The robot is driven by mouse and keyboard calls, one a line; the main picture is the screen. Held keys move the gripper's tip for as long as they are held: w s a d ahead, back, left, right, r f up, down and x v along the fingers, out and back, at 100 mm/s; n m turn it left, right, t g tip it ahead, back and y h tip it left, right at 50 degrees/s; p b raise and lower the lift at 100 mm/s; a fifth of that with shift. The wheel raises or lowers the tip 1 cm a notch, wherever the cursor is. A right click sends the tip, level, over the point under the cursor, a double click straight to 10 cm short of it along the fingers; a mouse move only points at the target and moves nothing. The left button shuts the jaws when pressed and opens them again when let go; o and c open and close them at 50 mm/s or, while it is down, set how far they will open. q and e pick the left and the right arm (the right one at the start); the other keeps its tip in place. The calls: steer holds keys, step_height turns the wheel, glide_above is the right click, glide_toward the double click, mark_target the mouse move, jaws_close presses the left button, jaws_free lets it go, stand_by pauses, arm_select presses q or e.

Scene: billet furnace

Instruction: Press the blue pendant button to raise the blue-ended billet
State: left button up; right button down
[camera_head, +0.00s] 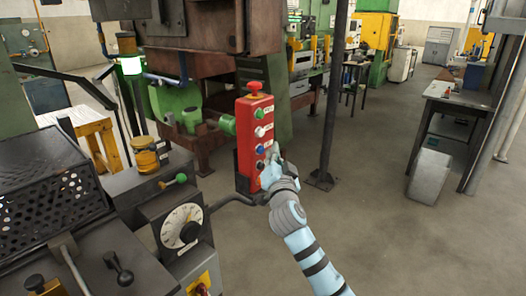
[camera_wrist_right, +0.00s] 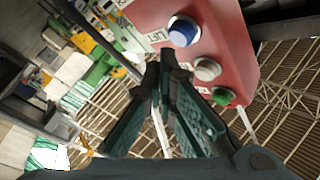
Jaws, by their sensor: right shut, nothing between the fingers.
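The red pendant box (camera_head: 244,163) stands upright near the middle of the head view. It has a red knob on top and a column of green, white, blue and black buttons. The blue button (camera_head: 261,150) is third down, and it also shows in the right wrist view (camera_wrist_right: 183,31). My right gripper (camera_head: 274,154) is shut and empty at the box's right side, by the blue button. In the right wrist view its fingertips (camera_wrist_right: 163,70) lie close to the blue button; I cannot tell whether they touch it. No blue-ended billet can be made out. My left gripper is out of view.
A dial panel (camera_head: 182,227) and a perforated dark cover (camera_head: 50,194) stand at the left. A dark post (camera_head: 331,110) rises behind the pendant. A workbench (camera_head: 458,94) and a grey box (camera_head: 429,174) are at the right. The floor between is clear.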

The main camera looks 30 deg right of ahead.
steer(key=shift+w, duration=0.15)
stand_by(0.4)
steer(key=shift+w+a+b, duration=0.15)
steer(key=shift+w+b, duration=0.15)
